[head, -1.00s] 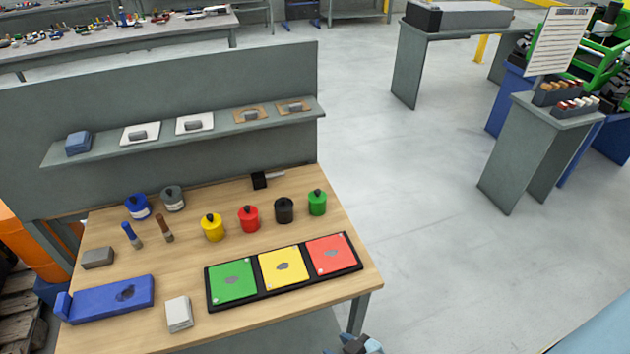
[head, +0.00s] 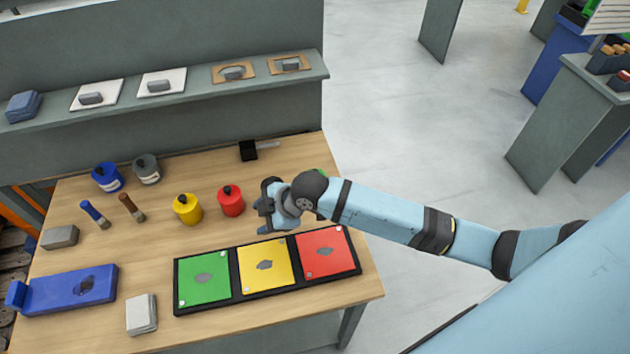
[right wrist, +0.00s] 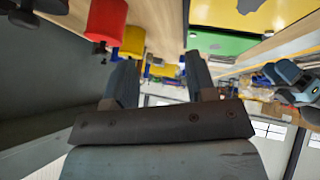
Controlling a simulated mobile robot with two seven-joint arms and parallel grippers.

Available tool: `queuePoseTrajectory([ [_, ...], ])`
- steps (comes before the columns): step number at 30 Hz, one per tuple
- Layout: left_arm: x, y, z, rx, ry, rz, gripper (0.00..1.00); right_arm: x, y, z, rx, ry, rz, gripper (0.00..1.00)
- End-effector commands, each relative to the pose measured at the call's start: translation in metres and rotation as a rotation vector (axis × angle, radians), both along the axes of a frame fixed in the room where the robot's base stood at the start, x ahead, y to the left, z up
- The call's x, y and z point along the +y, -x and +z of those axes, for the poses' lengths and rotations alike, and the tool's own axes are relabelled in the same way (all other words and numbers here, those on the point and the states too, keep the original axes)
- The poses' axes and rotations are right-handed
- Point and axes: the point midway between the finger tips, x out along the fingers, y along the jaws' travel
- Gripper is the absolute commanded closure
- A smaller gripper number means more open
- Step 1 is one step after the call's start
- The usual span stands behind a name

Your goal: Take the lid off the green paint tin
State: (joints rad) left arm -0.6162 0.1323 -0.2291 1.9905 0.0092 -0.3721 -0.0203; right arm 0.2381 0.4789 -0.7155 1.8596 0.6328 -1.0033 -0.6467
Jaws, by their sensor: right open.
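The green paint tin (head: 322,173) is almost wholly hidden behind my right wrist in the head view; only a sliver of green shows at its upper edge. I cannot see the tin's lid. My right gripper (head: 264,206) is over the tabletop just right of the red tin, its fingers pointing left. In the right wrist view its two fingers (right wrist: 160,75) are apart, with no object held between them. The green tin cannot be made out there. My left gripper does not show in the head view.
The red tin (head: 231,201) and yellow tin (head: 187,209) stand left of my gripper. The black tin is hidden or cannot be told from the gripper. A black tray (head: 268,293) with green, yellow and red panels lies in front. A grey shelf (head: 200,108) runs behind.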

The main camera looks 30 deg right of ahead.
Motion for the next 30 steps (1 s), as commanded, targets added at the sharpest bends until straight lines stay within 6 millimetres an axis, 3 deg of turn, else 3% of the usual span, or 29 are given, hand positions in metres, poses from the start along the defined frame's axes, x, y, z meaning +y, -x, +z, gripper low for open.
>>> queuePoseTrajectory([
  [5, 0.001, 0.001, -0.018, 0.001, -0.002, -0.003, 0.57, -0.025, -0.031, 0.013, 0.004, 0.192, 0.202, 0.49],
  [12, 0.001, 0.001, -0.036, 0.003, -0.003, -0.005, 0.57, -0.081, -0.063, 0.043, 0.057, 0.442, 0.436, 0.49],
  [21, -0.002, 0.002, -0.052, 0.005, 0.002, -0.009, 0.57, -0.156, -0.083, 0.092, 0.170, 0.649, 0.630, 0.49],
  [26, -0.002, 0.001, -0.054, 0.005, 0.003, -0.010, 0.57, -0.174, -0.085, 0.106, 0.207, 0.687, 0.674, 0.49],
  [30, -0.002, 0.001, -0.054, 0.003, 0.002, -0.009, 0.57, -0.179, -0.085, 0.099, 0.218, 0.692, 0.685, 0.49],
])
